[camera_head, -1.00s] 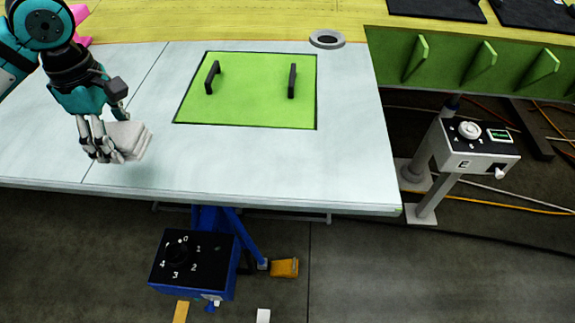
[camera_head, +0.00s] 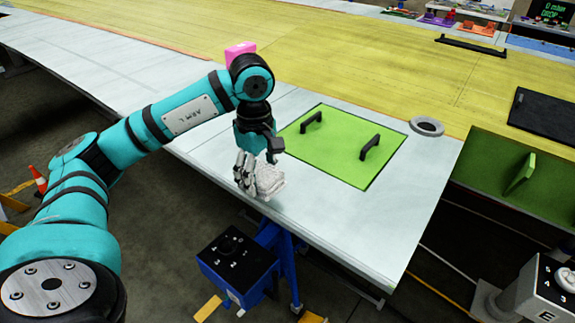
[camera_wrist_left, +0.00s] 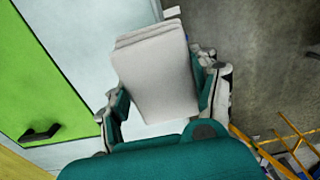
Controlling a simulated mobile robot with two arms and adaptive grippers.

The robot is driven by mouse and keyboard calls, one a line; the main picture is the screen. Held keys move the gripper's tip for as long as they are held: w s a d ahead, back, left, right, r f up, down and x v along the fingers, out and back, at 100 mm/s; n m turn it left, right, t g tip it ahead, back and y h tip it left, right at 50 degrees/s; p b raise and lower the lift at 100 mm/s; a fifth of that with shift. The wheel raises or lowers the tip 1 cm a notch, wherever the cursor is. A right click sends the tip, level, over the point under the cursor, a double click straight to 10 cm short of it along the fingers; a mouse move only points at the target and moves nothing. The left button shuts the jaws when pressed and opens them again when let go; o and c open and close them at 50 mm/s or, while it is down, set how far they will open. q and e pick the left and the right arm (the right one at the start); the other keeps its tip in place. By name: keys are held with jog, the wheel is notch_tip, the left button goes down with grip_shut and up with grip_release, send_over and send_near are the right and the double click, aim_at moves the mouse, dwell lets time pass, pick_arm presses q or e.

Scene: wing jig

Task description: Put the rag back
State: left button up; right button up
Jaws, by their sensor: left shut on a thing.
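The rag is a folded, whitish-grey cloth (camera_head: 269,180) at my left gripper (camera_head: 248,176) in the head view. In the left wrist view the rag (camera_wrist_left: 158,75) lies between the two fingers of the left gripper (camera_wrist_left: 165,95), which is shut on it. The gripper and rag are over the front edge of the pale wing surface (camera_head: 330,218), near the green panel (camera_head: 345,150). I cannot tell the exact gap between rag and surface. My right gripper is not in view.
The green panel has two black handles (camera_head: 370,147). A grey ring (camera_head: 427,126) lies to its right. A pink block (camera_head: 240,50) stands behind my left arm. A blue box with a dial (camera_head: 238,262) stands below the front edge, and a grey control box (camera_head: 540,292) at lower right.

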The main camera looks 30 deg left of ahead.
pick_arm(q)
jog(key=w, duration=0.2)
jog(key=w+d+p, duration=0.1)
jog(key=w, duration=0.1)
jog(key=w+d+p, duration=0.1)
jog(key=w, duration=0.1)
jog(key=shift+w+f, duration=0.15)
jog(key=shift+w, duration=0.25)
jog(key=shift+w+f, duration=0.1)
jog(key=shift+w, duration=0.1)
notch_tip(320, 180, down, 3)
jog(key=shift+a+r+p, duration=0.1)
jog(key=shift+p, duration=1.15)
jog(key=shift+f, duration=0.45)
jog(key=shift+f+b, duration=0.15)
jog(key=shift+b, duration=0.15)
jog(key=o, duration=1.1)
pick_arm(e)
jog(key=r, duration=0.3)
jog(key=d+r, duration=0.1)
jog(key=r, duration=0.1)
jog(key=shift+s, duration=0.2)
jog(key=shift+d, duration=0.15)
